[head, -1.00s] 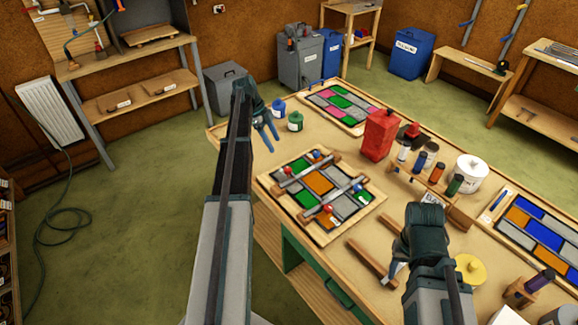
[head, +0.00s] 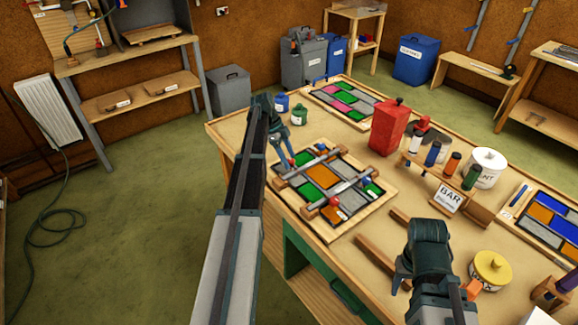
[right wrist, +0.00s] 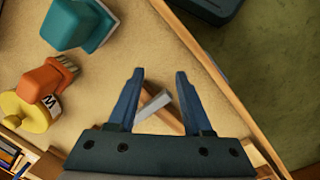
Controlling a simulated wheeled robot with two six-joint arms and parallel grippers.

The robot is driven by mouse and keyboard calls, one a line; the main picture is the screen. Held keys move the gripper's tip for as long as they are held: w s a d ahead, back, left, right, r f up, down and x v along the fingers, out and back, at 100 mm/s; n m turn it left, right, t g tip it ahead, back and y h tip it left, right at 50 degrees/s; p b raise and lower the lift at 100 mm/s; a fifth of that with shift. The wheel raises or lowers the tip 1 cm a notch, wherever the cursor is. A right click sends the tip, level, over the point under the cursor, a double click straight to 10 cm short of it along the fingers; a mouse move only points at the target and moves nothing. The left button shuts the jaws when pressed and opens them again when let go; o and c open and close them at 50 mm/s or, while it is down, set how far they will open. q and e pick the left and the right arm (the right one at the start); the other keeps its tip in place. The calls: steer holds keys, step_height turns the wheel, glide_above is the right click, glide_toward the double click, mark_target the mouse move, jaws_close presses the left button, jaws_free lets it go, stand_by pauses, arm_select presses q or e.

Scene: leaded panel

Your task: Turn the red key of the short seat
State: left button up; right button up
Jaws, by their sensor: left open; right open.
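The leaded panel (head: 332,190) lies on its wooden board on the bench, with two grey bars across it. The nearer bar has a red key (head: 334,201) at its left end and a blue key (head: 366,180) at its right. The farther bar has a small red key (head: 292,162) on the left and a blue key (head: 321,148) on the right. I cannot tell which seat is the short one. My left gripper (head: 284,157) is open, fingers down just beside the farther red key; contact is unclear. My right gripper (head: 400,282) is open above the bench; it also shows in the right wrist view (right wrist: 158,85).
Wooden strips (head: 382,262) lie right of the panel. Blue and green jars (head: 299,115) stand behind the panel.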

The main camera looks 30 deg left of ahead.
arm_select(q)
steer(key=shift+d+f, duration=0.2)
steer(key=shift+f, duration=0.2)
arm_select(e)
steer(key=shift+f, duration=0.45)
steer(key=shift+r, duration=0.1)
arm_select(q)
jaws_close()
